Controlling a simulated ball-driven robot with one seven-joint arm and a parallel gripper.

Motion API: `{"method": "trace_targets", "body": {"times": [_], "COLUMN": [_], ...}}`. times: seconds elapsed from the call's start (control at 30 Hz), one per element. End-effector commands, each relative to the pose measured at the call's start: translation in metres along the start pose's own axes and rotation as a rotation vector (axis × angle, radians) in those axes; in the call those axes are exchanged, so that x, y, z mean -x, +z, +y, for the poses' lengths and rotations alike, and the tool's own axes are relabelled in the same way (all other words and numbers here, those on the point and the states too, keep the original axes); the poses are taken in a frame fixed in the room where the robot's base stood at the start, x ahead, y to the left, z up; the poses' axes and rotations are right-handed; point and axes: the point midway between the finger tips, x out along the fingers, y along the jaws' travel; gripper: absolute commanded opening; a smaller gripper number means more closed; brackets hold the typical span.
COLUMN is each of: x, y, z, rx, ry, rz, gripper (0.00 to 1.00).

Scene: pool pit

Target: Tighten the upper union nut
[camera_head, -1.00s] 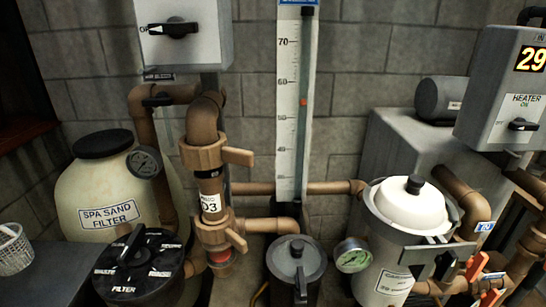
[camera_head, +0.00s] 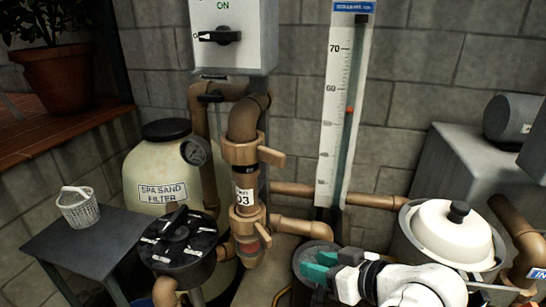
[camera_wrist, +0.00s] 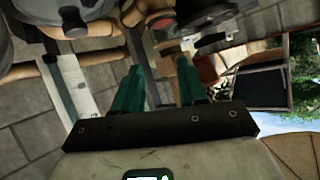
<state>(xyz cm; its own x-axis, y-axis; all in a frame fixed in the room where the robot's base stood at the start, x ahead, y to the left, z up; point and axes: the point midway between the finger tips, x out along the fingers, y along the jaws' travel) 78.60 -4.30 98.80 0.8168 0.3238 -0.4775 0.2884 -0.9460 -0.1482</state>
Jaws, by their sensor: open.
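The upper union nut (camera_head: 240,151) is a tan ring with a wing lug pointing right, on the vertical brown pipe below the grey switch box. The lower union nut (camera_head: 246,219), a similar tan ring with a lug, sits beneath it, with a white-labelled section marked 03 between. My gripper (camera_head: 318,267) enters from the lower right, its green fingers pointing left. It is lower than both nuts and to their right, apart from them. In the wrist view my gripper (camera_wrist: 158,80) is open with nothing between its fingers; tan pipework shows beyond, upside down.
The black-topped filter valve (camera_head: 178,240) and spa sand filter (camera_head: 150,170) stand left of the pipe. A white basket (camera_head: 78,208) sits on a grey table (camera_head: 95,245). A tall gauge (camera_head: 340,110) and white-lidded pot (camera_head: 450,235) stand to the right.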

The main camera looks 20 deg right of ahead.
Motion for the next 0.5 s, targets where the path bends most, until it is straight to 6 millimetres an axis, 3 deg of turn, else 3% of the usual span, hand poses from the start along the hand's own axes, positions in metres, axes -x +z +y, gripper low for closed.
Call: {"method": "trace_targets", "body": {"times": [0.03,0.1,0.2,0.3,0.5], "x": [0.004,0.013,0.030,0.043,0.045], "y": [-0.035,-0.081,-0.133,-0.163,-0.183], "z": [0.001,-0.001,-0.004,-0.008,-0.013], "rx": [0.028,0.074,0.136,0.177,0.200], "ry": [-0.024,-0.067,-0.117,-0.149,-0.171], "rz": [0.089,0.212,0.354,0.442,0.489], "gripper": [0.41,0.41,0.41,0.41,0.41]}}
